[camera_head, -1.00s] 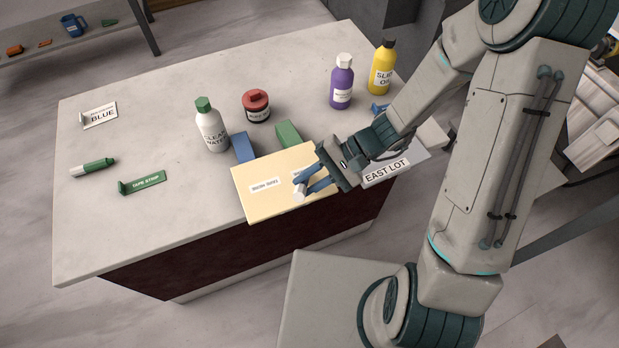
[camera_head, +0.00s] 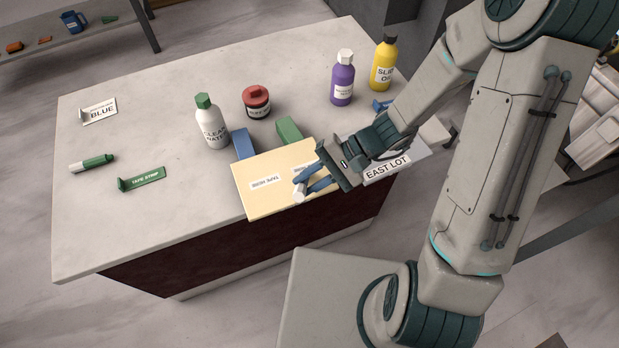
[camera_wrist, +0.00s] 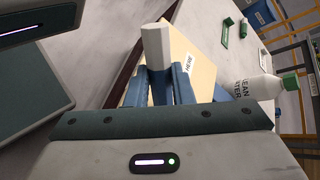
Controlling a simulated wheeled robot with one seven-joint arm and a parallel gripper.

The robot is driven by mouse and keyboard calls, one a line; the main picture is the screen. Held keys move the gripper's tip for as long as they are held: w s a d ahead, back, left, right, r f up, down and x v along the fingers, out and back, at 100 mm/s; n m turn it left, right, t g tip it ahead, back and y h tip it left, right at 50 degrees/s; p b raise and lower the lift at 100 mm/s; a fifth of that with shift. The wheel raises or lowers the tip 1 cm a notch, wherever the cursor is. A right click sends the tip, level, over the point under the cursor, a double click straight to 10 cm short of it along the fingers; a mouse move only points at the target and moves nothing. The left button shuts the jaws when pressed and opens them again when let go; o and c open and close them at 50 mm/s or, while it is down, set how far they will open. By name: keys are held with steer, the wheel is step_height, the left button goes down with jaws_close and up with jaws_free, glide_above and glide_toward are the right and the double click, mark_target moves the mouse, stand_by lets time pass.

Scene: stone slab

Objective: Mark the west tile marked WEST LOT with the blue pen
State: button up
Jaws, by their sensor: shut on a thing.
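My gripper (camera_head: 314,190) is shut on a pen with a white end (camera_head: 299,196), held over the right part of a cream board (camera_head: 262,205). The white end also shows between the blue fingers in the wrist view (camera_wrist: 156,45). The board has two small labels, the left one reading TAPE HERE. I cannot tell whether the pen touches the board. A tile marked EAST LOT (camera_head: 386,169) lies just right of my gripper. No WEST LOT marking is readable.
A white CLEAN WATER bottle (camera_head: 211,128), blue block (camera_head: 243,145), green block (camera_head: 288,131) and red-lidded jar (camera_head: 256,102) stand behind the board. A green-and-white pen (camera_head: 92,163), TAPE STRIP piece (camera_head: 142,180) and BLUE sign (camera_head: 99,111) lie left. The slab's front left is clear.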

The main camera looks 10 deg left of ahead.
step_height(320, 180, up, 7)
steer(key=p, duration=0.5)
stand_by(0.7)
steer(key=w+d+r+m+t, duration=0.1)
steer(key=w+d+m+t, duration=0.3)
steer(key=w, duration=0.5)
steer(key=w+d+r+m+t, duration=0.1)
steer(key=w+d+m+t, duration=0.1)
steer(key=w+m+t, duration=0.5)
steer(key=w+d+r+m+t+h, duration=0.2)
steer(key=w+d+m+h, duration=0.1)
steer(key=d, duration=0.4)
steer(key=w+d+r+m+t+h, duration=0.2)
steer(key=w+d+m+t+h, duration=0.1)
steer(key=w+d+m, duration=0.3)
steer(key=shift+w+d+h, duration=0.4)
steer(key=shift+w+d, duration=0.2)
steer(key=shift+d, duration=0.4)
steer(key=shift+r, duration=0.1)
